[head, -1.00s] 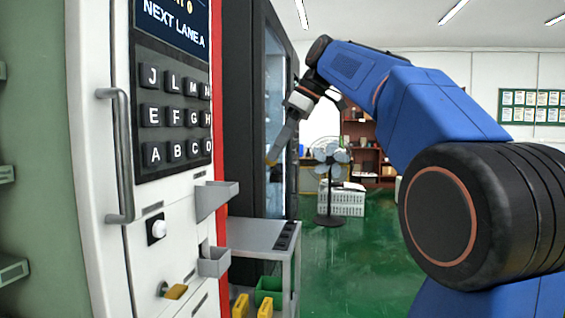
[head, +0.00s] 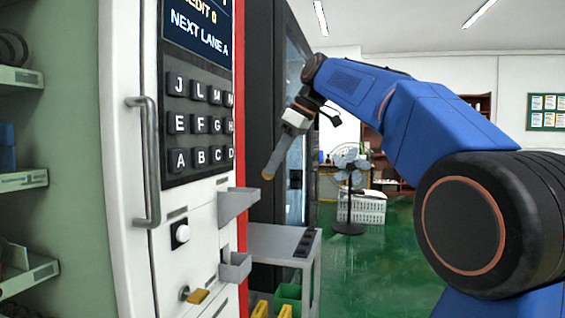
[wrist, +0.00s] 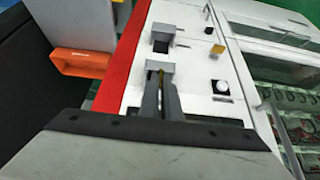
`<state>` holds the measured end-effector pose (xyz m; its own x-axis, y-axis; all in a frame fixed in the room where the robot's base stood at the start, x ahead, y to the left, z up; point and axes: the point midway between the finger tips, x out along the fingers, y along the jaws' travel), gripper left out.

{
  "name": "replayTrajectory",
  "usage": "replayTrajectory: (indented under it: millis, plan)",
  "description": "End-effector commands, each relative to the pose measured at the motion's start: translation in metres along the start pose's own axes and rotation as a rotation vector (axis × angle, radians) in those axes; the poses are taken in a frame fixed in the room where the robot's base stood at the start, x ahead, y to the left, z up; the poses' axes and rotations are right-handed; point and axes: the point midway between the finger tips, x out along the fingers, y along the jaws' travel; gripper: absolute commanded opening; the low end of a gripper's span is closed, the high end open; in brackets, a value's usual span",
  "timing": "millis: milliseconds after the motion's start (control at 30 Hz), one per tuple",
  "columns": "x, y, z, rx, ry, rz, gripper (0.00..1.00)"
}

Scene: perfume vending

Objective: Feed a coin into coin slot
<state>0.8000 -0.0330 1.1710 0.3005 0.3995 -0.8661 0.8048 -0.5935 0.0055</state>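The white vending machine (head: 125,110) fills the left of the head view, with a black keypad (head: 198,120) and a display above it. My gripper (head: 267,177) points down in front of the machine's right side, just above and right of the upper grey tray (head: 236,203). In the wrist view my gripper (wrist: 161,84) has its fingers close together with a thin gold edge between them, apparently the coin (wrist: 161,77). A grey box (wrist: 158,66) on the machine lies just beyond the fingertips. I cannot pick out the coin slot for certain.
A white round button (head: 181,234), a brass knob (head: 197,296) and a lower grey tray (head: 236,268) are on the machine front. A grey side table (head: 270,243) stands to its right. An orange bin (wrist: 80,63) shows in the wrist view. Green floor is open farther right.

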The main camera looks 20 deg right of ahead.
Motion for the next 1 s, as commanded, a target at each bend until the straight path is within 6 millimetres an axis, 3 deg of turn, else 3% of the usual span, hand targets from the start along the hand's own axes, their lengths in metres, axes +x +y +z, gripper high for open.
replayTrajectory:
  millis: [567, 1000]
  plan:
    - [0.035, -0.001, -0.032, -0.002, 0.000, -0.001, 0.00]
    - [0.064, -0.001, -0.038, 0.000, 0.000, 0.000, 0.00]
